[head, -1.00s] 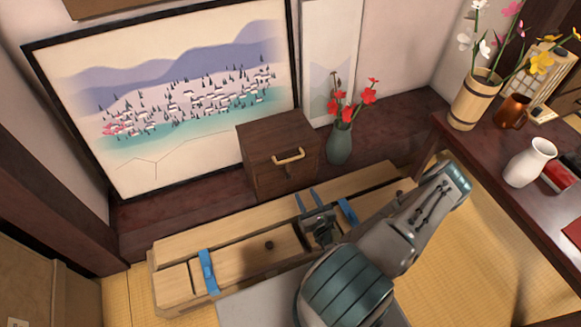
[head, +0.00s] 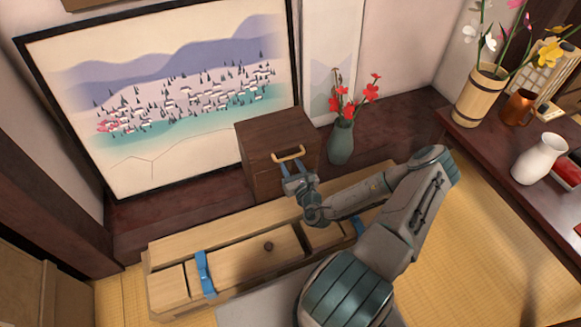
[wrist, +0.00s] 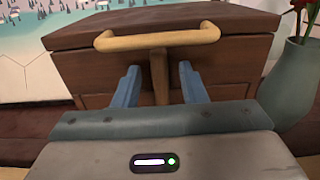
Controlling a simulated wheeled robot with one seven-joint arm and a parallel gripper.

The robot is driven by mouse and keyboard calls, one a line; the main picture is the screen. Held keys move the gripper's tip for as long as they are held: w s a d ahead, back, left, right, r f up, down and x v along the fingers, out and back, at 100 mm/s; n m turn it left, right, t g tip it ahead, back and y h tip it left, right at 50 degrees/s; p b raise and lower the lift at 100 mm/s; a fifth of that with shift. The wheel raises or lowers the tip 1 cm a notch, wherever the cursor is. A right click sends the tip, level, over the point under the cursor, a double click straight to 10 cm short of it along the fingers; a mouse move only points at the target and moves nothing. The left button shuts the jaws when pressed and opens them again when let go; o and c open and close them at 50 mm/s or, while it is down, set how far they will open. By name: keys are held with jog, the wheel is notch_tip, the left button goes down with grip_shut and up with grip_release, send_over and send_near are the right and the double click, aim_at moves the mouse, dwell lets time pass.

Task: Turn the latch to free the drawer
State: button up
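Below the handle, a vertical brown wooden bar (wrist: 159,76), which looks like the latch, hangs over the box front. My gripper (wrist: 159,88) is open, with one blue finger on each side of this bar and apart from it. In the head view my gripper (head: 291,170) is at the box front, just below the handle.
A long light-wood bench (head: 235,250) with blue straps stands in front of the box. A green vase (head: 341,143) with red flowers is close on the box's right. A dark table (head: 500,150) with vessels is at the right.

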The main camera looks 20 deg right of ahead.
grip_shut()
jog(key=shift+r+p, duration=0.1)
jog(key=shift+p, duration=0.3)
jog(key=shift+d+r+m+p, duration=0.1)
jog(key=shift+m+p, duration=0.9)
jog(key=shift+p, duration=0.2)
jog(key=m+p, duration=0.2)
jog(key=m, duration=0.3)
jog(key=f+m+p, duration=0.1)
jog(key=m+p, duration=0.1)
jog(key=m, duration=0.3)
jog(key=m+p, duration=0.2)
jog(key=m, duration=0.4)
jog(key=shift+d+f, duration=0.35)
jog(key=shift+d, duration=0.05)
